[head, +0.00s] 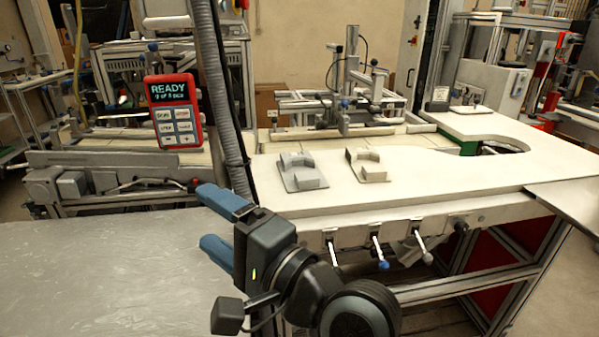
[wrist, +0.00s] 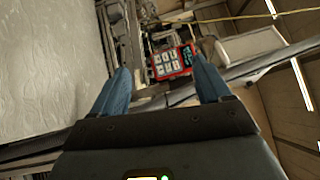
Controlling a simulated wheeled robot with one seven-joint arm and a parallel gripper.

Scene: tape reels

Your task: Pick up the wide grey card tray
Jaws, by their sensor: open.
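A grey tray (head: 291,181) with raised blocks lies on the white bench top, left of centre in the head view. A cream tray (head: 354,168) of similar shape lies just to its right, apart from it. My gripper (head: 207,217) is open and empty, its blue fingers pointing left. It is in front of and to the left of the grey tray in the picture, over the edge of the grey metal table. The wrist view also shows the open blue fingers of my gripper (wrist: 161,70), with nothing between them. Neither tray shows in the wrist view.
The white bench top (head: 450,170) is clear around the trays. A red-framed panel reading READY (head: 173,112) stands at the left, near a dark vertical hose (head: 222,100). The grey metal table (head: 100,270) at front left is bare. Clamps (head: 375,245) line the bench front.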

